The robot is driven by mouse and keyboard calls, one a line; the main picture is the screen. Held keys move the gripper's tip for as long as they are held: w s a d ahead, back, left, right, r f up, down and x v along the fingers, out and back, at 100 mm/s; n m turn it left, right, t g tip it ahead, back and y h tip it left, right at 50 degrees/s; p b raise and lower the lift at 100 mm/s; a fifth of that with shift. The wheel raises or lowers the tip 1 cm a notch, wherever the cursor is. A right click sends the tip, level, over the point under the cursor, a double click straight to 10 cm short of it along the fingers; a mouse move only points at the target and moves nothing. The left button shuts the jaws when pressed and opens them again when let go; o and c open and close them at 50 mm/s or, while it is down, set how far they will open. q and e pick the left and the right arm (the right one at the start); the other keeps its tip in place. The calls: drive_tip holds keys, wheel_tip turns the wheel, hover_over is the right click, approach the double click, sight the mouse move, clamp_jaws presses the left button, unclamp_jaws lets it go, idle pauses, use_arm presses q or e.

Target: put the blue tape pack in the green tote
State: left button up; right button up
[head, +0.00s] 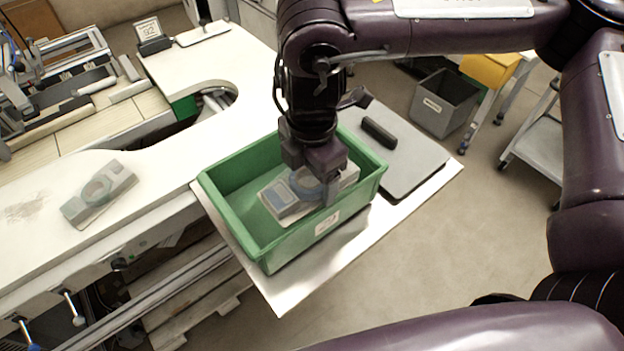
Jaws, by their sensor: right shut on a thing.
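The green tote (268,254) stands on a pale board at the end of the white worktop, with a small label on its front wall. The blue tape pack (281,200), a light grey pack with a blue ring and blue patches, is inside the tote's walls and slightly tilted. My right gripper (322,188) reaches down into the tote from above and is shut on the blue tape pack. The fingers hide part of the pack. I cannot tell whether the pack touches the tote's floor. My left gripper is out of view.
A similar grey pack with a grey-green ring (98,194) lies on the white worktop (160,160) at left. A grey plate (415,160) with a black bar (379,132) lies right of the tote. A sign reading 92 (150,34) stands at the back. A grey bin (443,103) is on the floor.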

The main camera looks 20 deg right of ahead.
sight(315, 183)
drive_tip(key=shift+s+d+f, duration=0.15)
drive_tip(key=shift+s+f, duration=0.7)
drive_tip(key=shift+f, duration=0.3)
drive_tip(key=shift+w+f+b, duration=0.1)
drive_tip(key=shift+f+b, duration=0.2)
drive_tip(key=shift+f, duration=0.3)
drive_tip(key=w, duration=0.1)
drive_tip(key=w+f, duration=0.1)
drive_tip(key=shift+w+a+g, duration=0.3)
drive_tip(key=shift+a, duration=0.1)
drive_tip(key=o, duration=0.9)
drive_tip(key=shift+w+r, duration=0.1)
drive_tip(key=shift+r, duration=0.05)
drive_tip(key=shift+o, duration=0.9)
drive_tip(key=shift+s+d+r, duration=0.2)
drive_tip(key=shift+s+r, duration=0.15)
drive_tip(key=shift+s, duration=0.35)
drive_tip(key=shift+w+f, duration=0.1)
drive_tip(key=shift+w, duration=0.25)
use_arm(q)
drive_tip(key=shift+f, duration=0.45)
use_arm(e)
wheel_tip(315, 183, up, 13)
drive_tip(key=shift+r, duration=0.15)
